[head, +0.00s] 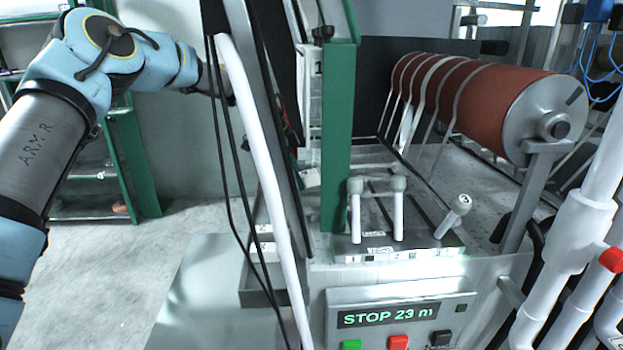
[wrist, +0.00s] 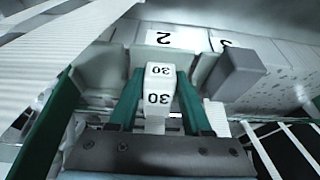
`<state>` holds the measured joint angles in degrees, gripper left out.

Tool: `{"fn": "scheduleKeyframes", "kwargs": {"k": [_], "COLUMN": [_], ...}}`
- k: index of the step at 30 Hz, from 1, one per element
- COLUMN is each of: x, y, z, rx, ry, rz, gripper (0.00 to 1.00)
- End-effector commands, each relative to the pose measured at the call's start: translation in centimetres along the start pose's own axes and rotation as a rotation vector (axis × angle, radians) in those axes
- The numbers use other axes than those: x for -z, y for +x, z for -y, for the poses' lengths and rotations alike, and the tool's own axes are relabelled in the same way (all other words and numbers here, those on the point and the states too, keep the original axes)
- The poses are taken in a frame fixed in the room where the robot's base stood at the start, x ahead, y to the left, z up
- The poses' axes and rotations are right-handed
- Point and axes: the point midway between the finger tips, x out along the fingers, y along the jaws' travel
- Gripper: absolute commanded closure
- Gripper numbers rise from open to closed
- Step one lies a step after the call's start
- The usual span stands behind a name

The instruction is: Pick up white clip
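In the wrist view a small white block marked "30" on two faces, which looks like the white clip (wrist: 159,84), stands between the two teal fingers of my gripper (wrist: 160,80). The fingers lie along its left and right sides, with little or no gap near the tips. Whether they press on it cannot be told. In the head view my arm reaches right from the upper left, and its end goes behind the dark upright frame. My gripper and the clip are hidden there.
In the wrist view a grey block (wrist: 235,74) stands close right of the fingers, with a plate marked "2" (wrist: 165,39) behind. The head view shows a green post (head: 337,140), white levers (head: 397,208), a red-brown roller (head: 476,100) and a panel reading "STOP 23 m" (head: 388,315).

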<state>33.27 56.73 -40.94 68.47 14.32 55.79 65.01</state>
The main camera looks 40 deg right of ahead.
Motion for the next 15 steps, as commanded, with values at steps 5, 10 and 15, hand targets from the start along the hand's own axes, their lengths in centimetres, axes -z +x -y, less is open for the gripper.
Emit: {"fn": "scheduleKeyframes", "kwargs": {"k": [5,10,15], "x": [0.00,0.00,0.01], "y": [-0.03,-0.03,-0.04], "z": [0.00,0.00,0.00], "rx": [0.000,0.000,0.000], "ry": [0.000,0.000,0.000], "rz": [0.000,0.000,0.000], "gripper": [0.73,0.92,1.00]}}
